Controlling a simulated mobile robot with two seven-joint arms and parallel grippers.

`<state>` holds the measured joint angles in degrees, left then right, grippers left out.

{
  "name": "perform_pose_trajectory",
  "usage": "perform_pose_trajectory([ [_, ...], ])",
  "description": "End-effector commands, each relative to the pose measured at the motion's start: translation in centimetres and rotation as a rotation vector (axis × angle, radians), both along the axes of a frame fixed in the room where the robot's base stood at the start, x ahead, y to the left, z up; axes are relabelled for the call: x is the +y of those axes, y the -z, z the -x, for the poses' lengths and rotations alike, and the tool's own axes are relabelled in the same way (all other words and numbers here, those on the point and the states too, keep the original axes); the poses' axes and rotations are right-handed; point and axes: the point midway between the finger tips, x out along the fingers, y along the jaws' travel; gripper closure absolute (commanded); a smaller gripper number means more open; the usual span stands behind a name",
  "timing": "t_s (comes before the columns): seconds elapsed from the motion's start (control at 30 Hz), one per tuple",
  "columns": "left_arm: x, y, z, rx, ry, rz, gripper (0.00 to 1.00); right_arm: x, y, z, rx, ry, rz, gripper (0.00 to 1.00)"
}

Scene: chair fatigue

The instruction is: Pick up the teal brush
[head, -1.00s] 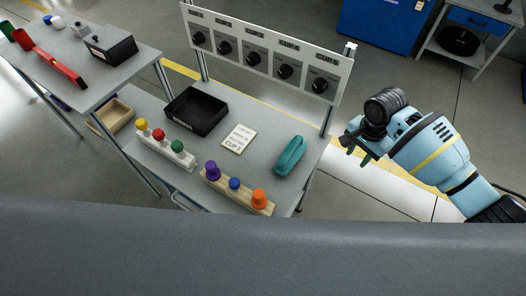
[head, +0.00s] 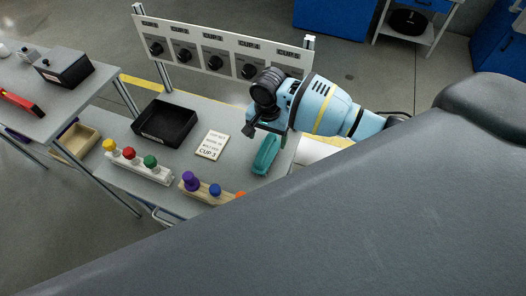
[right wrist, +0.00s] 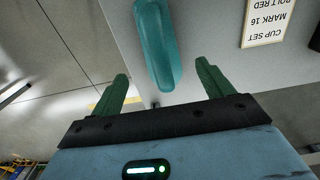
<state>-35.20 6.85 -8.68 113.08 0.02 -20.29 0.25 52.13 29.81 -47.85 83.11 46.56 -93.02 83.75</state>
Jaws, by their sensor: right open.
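The teal brush (head: 266,154) lies on the grey table near its right edge, right of the white card. In the right wrist view the brush (right wrist: 156,45) lies ahead of the two green fingers, roughly between their lines and nothing is gripped. My right gripper (head: 254,130) is open and empty, near the far end of the brush in the head view, seemingly above the table; its fingers in the right wrist view (right wrist: 163,85) are spread wide. My left gripper is not in view.
A white card (head: 212,145), a black tray (head: 164,123), a white block with coloured knobs (head: 140,166) and a wooden block with pegs (head: 204,188) share the table. A panel of dials (head: 215,46) stands along the back edge. A large dark grey surface fills the lower right.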

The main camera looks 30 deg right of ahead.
Motion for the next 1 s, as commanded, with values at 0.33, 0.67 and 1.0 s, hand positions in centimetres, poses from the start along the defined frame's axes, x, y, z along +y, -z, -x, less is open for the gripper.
perform_pose_trajectory([
  [0.33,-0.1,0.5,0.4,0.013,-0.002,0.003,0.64,0.0,2.2,0.0,0.004,0.000,0.001,0.21],
  [0.67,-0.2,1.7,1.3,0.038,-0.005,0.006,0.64,-0.1,6.4,-0.1,0.005,0.000,0.000,0.21],
  [1.0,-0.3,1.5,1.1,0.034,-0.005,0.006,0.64,-0.1,6.6,-0.2,0.001,0.000,-0.001,0.26],
])
